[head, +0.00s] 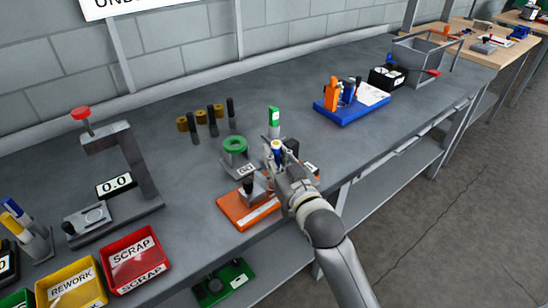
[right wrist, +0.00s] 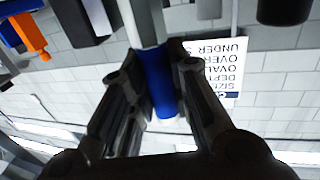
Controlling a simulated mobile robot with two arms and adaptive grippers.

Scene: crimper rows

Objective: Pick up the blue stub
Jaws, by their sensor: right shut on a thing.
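My right gripper (head: 280,172) is over the front part of the grey bench, beside the orange base. In the right wrist view its two fingers (right wrist: 155,75) are closed on the sides of the blue stub (right wrist: 160,92), a plain blue cylinder. In the head view a small piece with a blue side and a pale yellow top (head: 277,146) shows at the fingertips; the fingers hide most of it. I cannot tell how far it is above the bench. My left gripper is not in view.
A green marker-like piece (head: 274,118) stands just behind the gripper. A green ring on a grey stand (head: 235,146) and an orange base (head: 238,210) are close on its left. A blue tray (head: 347,118) is at the back right. Red (head: 137,281) and yellow bins are front left.

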